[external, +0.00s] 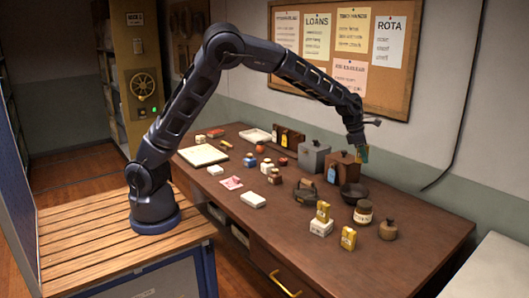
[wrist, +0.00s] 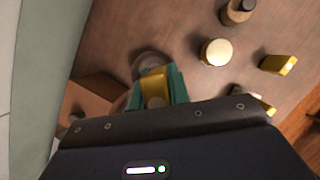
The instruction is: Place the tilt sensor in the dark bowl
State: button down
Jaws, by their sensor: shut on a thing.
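My gripper (external: 361,146) is shut on the tilt sensor (external: 363,155), a small teal and gold block. In the wrist view the tilt sensor (wrist: 155,86) shows at the jaws, with a gold middle and teal sides. The dark bowl (external: 353,194) stands on the wooden counter, below the held sensor in the external view, and they are apart. In the wrist view a round rim, likely the bowl (wrist: 151,57), shows just beyond the sensor, which hides part of it.
A brown box (external: 343,167) and a grey box (external: 314,157) stand behind the bowl. A labelled jar (external: 363,212), a brown pot (external: 388,230), a dark pot-like item (external: 306,193) and yellow packets (external: 348,238) are near it. The counter's right end is clear.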

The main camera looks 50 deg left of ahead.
jog(key=w+a+r, duration=0.1)
jog(key=w+a, duration=0.1)
send_near(356, 192)
jog(key=shift+n, duration=0.4)
jog(key=d+f, duration=0.1)
jog(key=f, duration=0.1)
jog(key=d+f, duration=0.2)
jog(key=s+d+f, duration=0.1)
jog(key=d+f, duration=0.1)
jog(key=f, duration=0.1)
jog(key=c, duration=1.6)
grip_release()
